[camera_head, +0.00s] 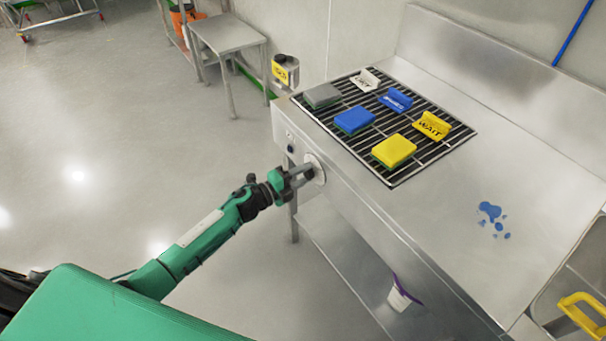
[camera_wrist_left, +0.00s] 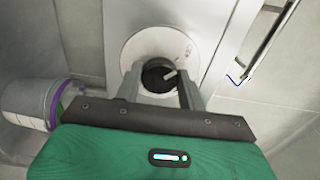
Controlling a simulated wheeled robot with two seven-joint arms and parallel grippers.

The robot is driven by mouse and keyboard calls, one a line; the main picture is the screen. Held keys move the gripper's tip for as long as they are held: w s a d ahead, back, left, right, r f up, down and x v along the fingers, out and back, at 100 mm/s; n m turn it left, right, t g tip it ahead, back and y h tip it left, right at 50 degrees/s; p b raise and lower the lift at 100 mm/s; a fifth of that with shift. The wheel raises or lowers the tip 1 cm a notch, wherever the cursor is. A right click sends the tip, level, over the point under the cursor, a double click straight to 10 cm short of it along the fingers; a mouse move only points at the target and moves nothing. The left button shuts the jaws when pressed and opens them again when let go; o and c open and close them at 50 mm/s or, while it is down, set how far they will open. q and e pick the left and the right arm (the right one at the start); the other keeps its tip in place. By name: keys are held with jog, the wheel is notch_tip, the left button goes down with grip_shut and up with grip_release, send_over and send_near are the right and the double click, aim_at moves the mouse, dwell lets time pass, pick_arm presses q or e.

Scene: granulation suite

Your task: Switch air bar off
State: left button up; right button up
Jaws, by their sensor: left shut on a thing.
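A steel bench (camera_head: 445,211) has a round white dial plate (camera_head: 316,168) on its front panel, with a dark knob at its middle. In the left wrist view the dial plate (camera_wrist_left: 184,44) surrounds the dark knob (camera_wrist_left: 157,77), which has a light pointer mark tilted up to the right. My left gripper (camera_head: 304,173) reaches the knob, and its fingers (camera_wrist_left: 158,88) are shut on it, one on each side. The lettering on the plate is too small to read. My right gripper is not in view.
A black grate (camera_head: 407,167) on the bench holds sponges and labelled tags. A blue spill (camera_head: 490,211) lies on the bare top. A white tub (camera_head: 400,296) with a purple rim sits below.

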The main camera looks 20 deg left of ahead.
pick_arm(q)
jog(key=o, duration=1)
jog(key=shift+c, duration=0.2)
jog(key=b+v, duration=0.2)
jog(key=v, duration=1.2)
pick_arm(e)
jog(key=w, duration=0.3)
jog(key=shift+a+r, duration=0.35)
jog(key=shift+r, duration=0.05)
pick_arm(q)
jog(key=shift+w+f, duration=0.1)
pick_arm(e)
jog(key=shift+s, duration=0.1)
